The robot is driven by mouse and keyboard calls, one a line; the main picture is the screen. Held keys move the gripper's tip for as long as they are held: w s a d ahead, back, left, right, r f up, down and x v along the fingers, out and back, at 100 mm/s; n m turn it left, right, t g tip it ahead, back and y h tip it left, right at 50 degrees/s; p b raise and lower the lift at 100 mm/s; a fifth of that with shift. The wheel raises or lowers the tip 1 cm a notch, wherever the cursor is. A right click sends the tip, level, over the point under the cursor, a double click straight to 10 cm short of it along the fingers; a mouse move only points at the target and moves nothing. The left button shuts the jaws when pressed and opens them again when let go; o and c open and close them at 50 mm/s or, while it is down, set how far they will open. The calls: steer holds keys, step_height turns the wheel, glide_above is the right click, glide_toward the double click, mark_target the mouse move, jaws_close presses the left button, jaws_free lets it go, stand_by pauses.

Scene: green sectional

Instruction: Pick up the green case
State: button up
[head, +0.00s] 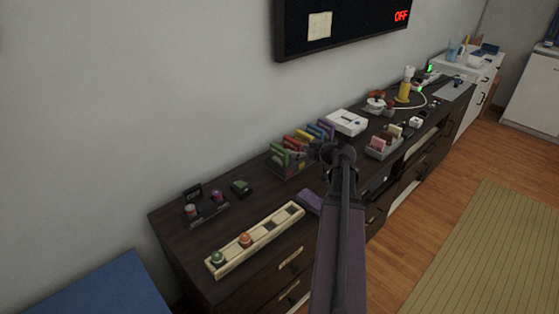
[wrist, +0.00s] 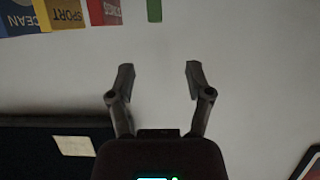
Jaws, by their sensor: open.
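Green cases (head: 279,155) stand upright at the left end of a rack of coloured cases on the dark cabinet in the head view. A green strip (wrist: 154,10), probably one case's edge, shows at the top of the wrist view. My gripper (wrist: 158,80) is open and empty there, apart from the strip, with plain wall behind its fingers. In the head view my arm covers the gripper, and its dark wrist joint appears just right of the rack. A small dark green item (head: 240,187) lies left of the rack; I cannot tell what it is.
Blue (wrist: 18,20), yellow (wrist: 65,13) and red (wrist: 104,11) cases show upside down in the wrist view. A wall screen (head: 345,25) hangs above the cabinet (head: 185,245). A cream tray (head: 270,240) lies in front. A white box (head: 347,122) stands behind right.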

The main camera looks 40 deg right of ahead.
mark_target(282, 149)
steer(key=shift+b+x, duration=1.4)
steer(key=shift+x, duration=2.6)
steer(key=x, duration=0.1)
steer(key=b+x, duration=0.2)
steer(key=x, duration=0.1)
steer(key=shift+d+f, duration=0.3)
steer(key=shift+w+a+f, duration=0.1)
steer(key=shift+w, duration=0.45)
jaws_close()
